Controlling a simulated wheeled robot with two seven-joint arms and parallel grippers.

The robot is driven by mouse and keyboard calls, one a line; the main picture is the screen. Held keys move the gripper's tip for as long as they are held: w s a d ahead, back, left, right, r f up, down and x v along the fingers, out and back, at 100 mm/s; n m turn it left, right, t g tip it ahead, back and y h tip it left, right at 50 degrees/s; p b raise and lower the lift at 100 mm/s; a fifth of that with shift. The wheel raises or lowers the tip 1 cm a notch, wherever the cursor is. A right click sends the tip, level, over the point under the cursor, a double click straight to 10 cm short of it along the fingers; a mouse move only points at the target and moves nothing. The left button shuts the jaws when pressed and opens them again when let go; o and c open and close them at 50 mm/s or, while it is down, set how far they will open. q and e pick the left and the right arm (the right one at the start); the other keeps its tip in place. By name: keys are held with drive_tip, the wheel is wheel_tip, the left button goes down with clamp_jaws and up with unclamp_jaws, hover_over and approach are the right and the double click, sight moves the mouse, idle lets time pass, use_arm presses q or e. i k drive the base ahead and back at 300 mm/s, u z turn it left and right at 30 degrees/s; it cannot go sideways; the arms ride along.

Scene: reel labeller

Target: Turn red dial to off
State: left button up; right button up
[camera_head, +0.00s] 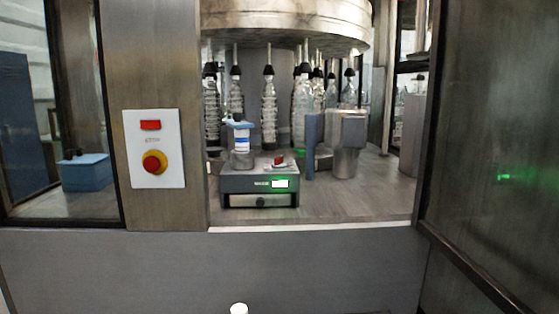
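A small red dial (279,160) sits on top of a grey box-shaped device (238,184) inside the machine opening. Which way the dial points is too small to tell. The device has a lit green-white display (280,184) and a dark round knob (260,201) on its front.
A white panel (138,178) left of the opening carries a red rectangular piece (150,125) and a red button on yellow (154,162). Clear bottles (269,112) hang under a metal carousel (285,16). A metal block (347,145) stands right of the device. The deck's front right (365,200) is clear.

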sight(278, 163)
drive_tip(key=z, duration=0.45)
drive_tip(key=k, duration=0.2)
drive_tip(key=u, duration=1.45)
drive_tip(key=i, duration=0.7)
drive_tip(key=z, duration=0.3)
